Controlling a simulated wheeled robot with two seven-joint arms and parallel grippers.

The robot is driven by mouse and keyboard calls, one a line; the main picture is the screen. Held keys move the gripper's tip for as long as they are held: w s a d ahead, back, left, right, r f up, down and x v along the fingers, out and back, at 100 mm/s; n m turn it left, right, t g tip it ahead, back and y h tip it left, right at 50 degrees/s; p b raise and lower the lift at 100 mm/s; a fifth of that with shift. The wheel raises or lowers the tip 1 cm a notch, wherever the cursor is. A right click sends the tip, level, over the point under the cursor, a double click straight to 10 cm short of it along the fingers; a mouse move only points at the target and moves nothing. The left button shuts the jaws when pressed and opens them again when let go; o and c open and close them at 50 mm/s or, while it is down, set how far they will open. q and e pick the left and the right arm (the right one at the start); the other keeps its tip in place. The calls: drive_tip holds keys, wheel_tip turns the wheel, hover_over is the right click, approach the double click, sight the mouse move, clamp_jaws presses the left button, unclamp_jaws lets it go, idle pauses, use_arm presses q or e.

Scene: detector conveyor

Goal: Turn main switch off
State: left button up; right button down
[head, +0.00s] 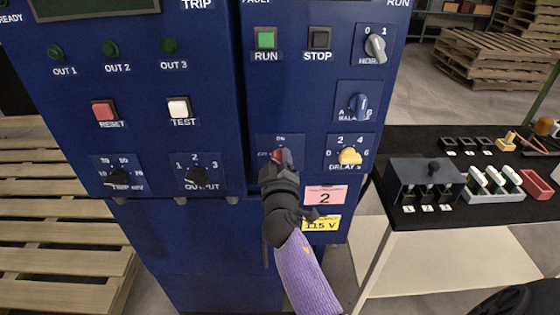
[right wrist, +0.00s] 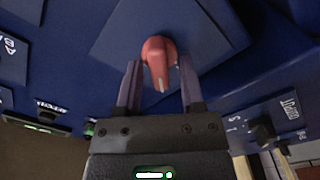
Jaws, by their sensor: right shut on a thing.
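The main switch is a red knob (head: 277,154) on a dark blue plate, low on the right-hand cabinet panel. ON is printed above it, and a partly covered label is at its left. My right gripper (head: 281,165) is at the knob and hides most of it in the head view. In the right wrist view the red knob (right wrist: 158,51) sits between the two fingers, which are shut on it. A pale mark on its pointer faces the gripper. Whether the knob points to ON or OFF is hard to tell. My left gripper is not in view.
A yellow DELAY knob (head: 350,156) is close at the right, with a blue knob (head: 358,104) above it. Pink and yellow labels sit below. RUN (head: 265,38) and STOP (head: 319,38) buttons are higher up. A black-topped table (head: 480,215) with small parts stands at the right.

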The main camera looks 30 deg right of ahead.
drive_tip(key=n, duration=0.4)
drive_tip(key=shift+p, duration=0.3)
drive_tip(key=shift+f+n+p, duration=0.1)
drive_tip(key=shift+n+p, duration=0.2)
drive_tip(key=shift+n, duration=1.9)
drive_tip(key=c, duration=0.6)
unclamp_jaws()
drive_tip(key=v, duration=1)
